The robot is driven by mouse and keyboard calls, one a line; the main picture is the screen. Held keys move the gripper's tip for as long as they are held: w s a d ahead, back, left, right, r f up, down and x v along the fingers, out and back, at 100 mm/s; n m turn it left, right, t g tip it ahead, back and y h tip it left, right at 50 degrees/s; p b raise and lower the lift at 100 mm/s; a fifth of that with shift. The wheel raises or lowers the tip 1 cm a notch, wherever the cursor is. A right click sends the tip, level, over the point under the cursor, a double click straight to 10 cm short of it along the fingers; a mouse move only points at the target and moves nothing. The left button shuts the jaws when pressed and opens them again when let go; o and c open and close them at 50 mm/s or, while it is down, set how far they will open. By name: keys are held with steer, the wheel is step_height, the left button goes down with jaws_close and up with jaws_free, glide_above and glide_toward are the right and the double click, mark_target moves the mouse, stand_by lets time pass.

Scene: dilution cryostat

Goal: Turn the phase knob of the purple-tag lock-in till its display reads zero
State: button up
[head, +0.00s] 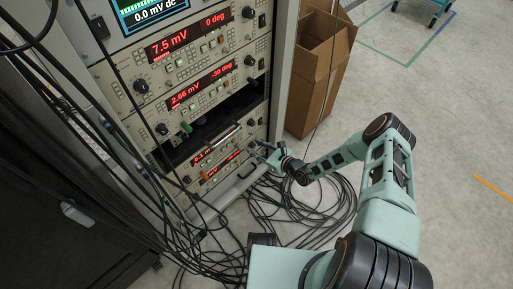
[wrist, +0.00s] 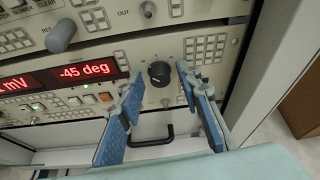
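The lowest lock-in in the wrist view has a red display (wrist: 85,72) reading -45 deg. A round black knob (wrist: 159,74) with a pale index mark sits to the right of it. My gripper (wrist: 160,82) is open, its two blue fingers on either side of the knob in the picture, with gaps to it. I see no contact. In the head view my gripper (head: 262,153) is at the right side of the lower rack units; the fingers are small there.
Upper lock-ins in the head view show 7.5 mV, 0 deg (head: 188,36) and 2.66 mV, -30 deg (head: 201,84). A black handle (wrist: 152,139) lies below the knob. A cardboard box (head: 320,75) stands right of the rack. Loose black cables (head: 305,207) cover the floor.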

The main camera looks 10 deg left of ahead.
jaws_close()
steer(key=shift+d+b, duration=0.1)
steer(key=shift+b, duration=0.2)
steer(key=shift+w+f+m+b, duration=0.1)
steer(key=shift+f+m+b, duration=0.1)
steer(key=shift+m+b, duration=0.35)
steer(key=shift+w+d+m+g+y+b, duration=0.1)
steer(key=shift+m+g+y+b, duration=0.6)
steer(key=shift+m+b, duration=0.8)
steer(key=shift+w+d+m+g+y+b, duration=0.1)
steer(key=shift+m+g+y+b, duration=0.75)
steer(key=shift+b, duration=1.15)
